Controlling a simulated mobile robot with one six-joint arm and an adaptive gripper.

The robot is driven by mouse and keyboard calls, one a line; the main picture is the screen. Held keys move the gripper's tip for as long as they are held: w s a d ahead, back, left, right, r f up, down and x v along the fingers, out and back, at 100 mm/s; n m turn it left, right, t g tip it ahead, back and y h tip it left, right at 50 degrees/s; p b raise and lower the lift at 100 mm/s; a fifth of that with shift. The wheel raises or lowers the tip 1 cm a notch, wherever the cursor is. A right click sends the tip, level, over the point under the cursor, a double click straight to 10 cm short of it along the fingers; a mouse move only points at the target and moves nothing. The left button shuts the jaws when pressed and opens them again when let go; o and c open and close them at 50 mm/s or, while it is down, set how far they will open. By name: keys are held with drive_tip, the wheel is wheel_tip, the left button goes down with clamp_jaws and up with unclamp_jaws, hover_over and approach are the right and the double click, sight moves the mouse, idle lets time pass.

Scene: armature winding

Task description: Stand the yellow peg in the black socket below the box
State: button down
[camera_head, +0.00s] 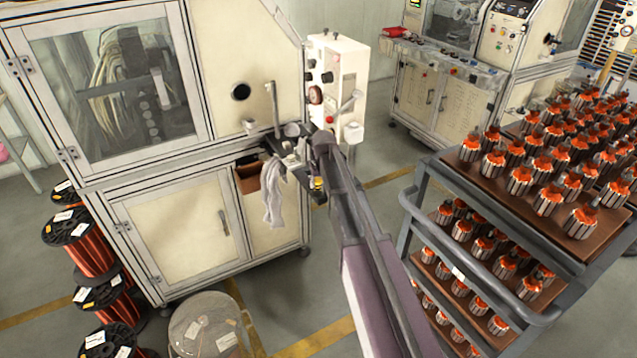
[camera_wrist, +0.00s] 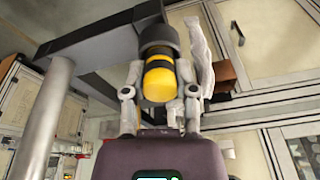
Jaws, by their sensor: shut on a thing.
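The yellow peg (camera_wrist: 160,82), with a dark band around it, sits between the two fingers of my gripper (camera_wrist: 160,92) in the wrist view. My gripper is shut on it. The black socket (camera_wrist: 157,38) is at the end of a dark bracket, right at the peg's far end. Whether the peg is inside the socket or only lined up with it, I cannot tell. In the head view the peg is a small yellow spot (camera_head: 317,183) by the dark bracket, below the cream control box (camera_head: 345,75). My arm partly hides this area.
A white cloth (camera_head: 272,190) hangs beside the bracket, near a brown bin (camera_head: 248,178). A metal post (camera_wrist: 42,120) stands at left in the wrist view. A cart (camera_head: 425,180) with many armatures stands right of my arm. Wire spools (camera_head: 85,245) are at the left.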

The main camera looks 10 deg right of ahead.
drive_tip(key=shift+c, duration=1.6)
unclamp_jaws()
drive_tip(key=shift+r, duration=0.15)
